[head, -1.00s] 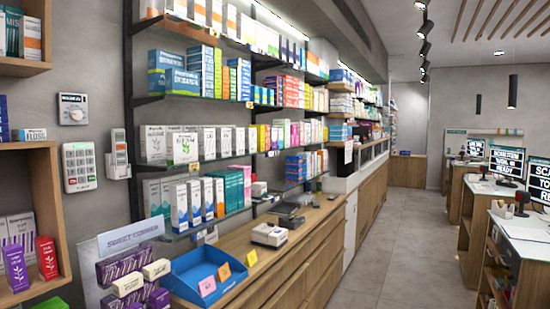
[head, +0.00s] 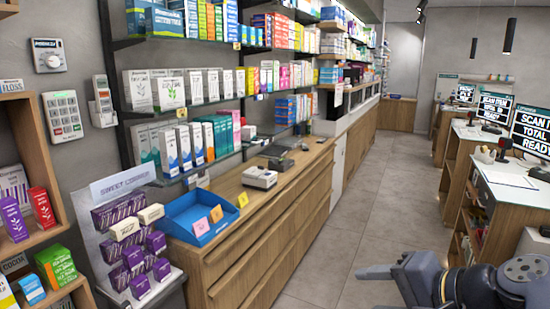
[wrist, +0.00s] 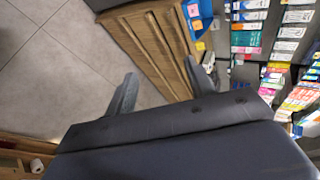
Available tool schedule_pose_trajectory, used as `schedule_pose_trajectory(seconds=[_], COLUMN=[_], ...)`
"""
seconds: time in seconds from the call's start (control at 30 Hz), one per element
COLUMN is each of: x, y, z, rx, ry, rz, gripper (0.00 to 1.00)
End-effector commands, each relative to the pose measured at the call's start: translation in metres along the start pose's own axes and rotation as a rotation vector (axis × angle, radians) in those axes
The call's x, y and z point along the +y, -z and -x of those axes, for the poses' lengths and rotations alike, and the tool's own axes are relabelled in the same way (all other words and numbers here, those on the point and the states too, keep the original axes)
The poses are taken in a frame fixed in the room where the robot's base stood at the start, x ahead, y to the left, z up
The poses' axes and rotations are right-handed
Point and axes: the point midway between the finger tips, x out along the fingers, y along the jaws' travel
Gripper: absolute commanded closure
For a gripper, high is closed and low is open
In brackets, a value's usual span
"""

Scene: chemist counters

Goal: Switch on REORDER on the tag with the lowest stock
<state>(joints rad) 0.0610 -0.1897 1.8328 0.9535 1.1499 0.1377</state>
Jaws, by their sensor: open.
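My gripper (wrist: 160,88) is open and empty in the wrist view, its two fingers apart above the floor and a wooden counter front. Part of my gripper and arm (head: 378,272) shows at the lower right of the head view, over the aisle floor and well apart from the shelves.
A wooden counter (head: 250,230) with a blue tray (head: 190,225) and a grey-white device (head: 260,178) runs along the left. A sweets display (head: 125,183) stands before it. The aisle floor (head: 340,215) is clear.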

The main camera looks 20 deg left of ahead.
Motion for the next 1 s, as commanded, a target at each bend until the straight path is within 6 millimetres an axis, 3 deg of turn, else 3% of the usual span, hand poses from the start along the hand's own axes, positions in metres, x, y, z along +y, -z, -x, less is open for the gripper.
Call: schedule_pose_trajectory(seconds=[0.03,0.1,0.2,0.3,0.4,0.6,1.0], x=[-0.038,-0.082,-0.13,-0.161,-0.176,-0.181,-0.18], y=[0.012,0.022,0.03,0.034,0.035,0.035,0.034], z=[0.012,0.026,0.046,0.061,0.069,0.071,0.071], rx=[-0.007,-0.028,-0.06,-0.086,-0.102,-0.108,-0.107], ry=[0.079,0.184,0.304,0.382,0.423,0.437,0.435], rz=[-0.01,-0.022,-0.027,-0.023,-0.022,-0.02,-0.02], gripper=[0.52,0.58,0.66,0.74,0.83,0.99,1.0])
